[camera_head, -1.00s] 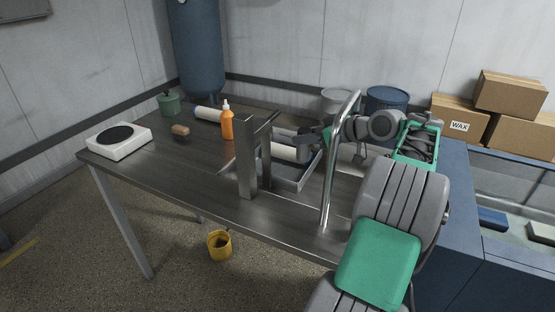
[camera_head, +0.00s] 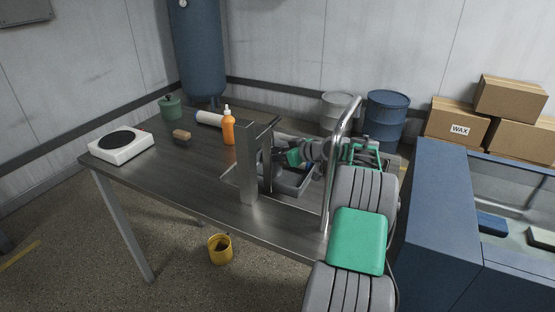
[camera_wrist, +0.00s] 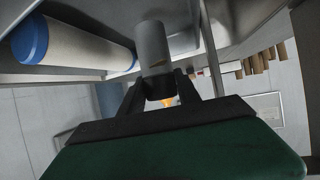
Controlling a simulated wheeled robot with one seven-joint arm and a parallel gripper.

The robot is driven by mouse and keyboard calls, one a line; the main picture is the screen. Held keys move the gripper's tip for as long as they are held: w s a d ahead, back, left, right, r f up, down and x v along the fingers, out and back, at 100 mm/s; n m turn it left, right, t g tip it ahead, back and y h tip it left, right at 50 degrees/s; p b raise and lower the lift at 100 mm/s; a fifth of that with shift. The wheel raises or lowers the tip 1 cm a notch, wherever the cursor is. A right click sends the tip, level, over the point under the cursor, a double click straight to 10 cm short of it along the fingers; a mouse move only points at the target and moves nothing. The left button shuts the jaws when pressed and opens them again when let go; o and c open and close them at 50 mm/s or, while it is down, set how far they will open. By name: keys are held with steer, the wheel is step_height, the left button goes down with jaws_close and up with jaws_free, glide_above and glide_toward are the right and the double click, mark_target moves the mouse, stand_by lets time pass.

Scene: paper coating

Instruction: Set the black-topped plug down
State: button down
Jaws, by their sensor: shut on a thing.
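The plug (camera_wrist: 152,45) shows in the wrist view as a grey cylinder with a dark end between the fingers. My gripper (camera_wrist: 160,90) is shut on it, one dark finger on each side. In the wrist view a pale roll with a blue end (camera_wrist: 80,48) lies to the left of the plug, apart from it. In the head view my gripper (camera_head: 279,158) is low over the metal tray (camera_head: 296,190), behind the upright steel posts. The plug cannot be made out there. Whether its far end touches anything cannot be told.
Steel posts (camera_head: 248,165) and a curved chrome pipe (camera_head: 333,170) stand close around my arm. An orange bottle (camera_head: 228,130), a white roll (camera_head: 209,118), a brush (camera_head: 181,136), a hot plate (camera_head: 121,145) and a green pot (camera_head: 170,107) occupy the table's left. The left front is clear.

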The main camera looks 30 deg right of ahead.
steer(key=shift+f, duration=1.2)
steer(key=c, duration=0.9)
jaws_free()
steer(key=shift+o, duration=0.2)
steer(key=shift+r, duration=0.1)
steer(key=shift+r, duration=0.2)
steer(key=v, duration=1.2)
steer(key=shift+b, duration=0.35)
steer(key=shift+s+d+f, duration=0.1)
steer(key=shift+f, duration=0.05)
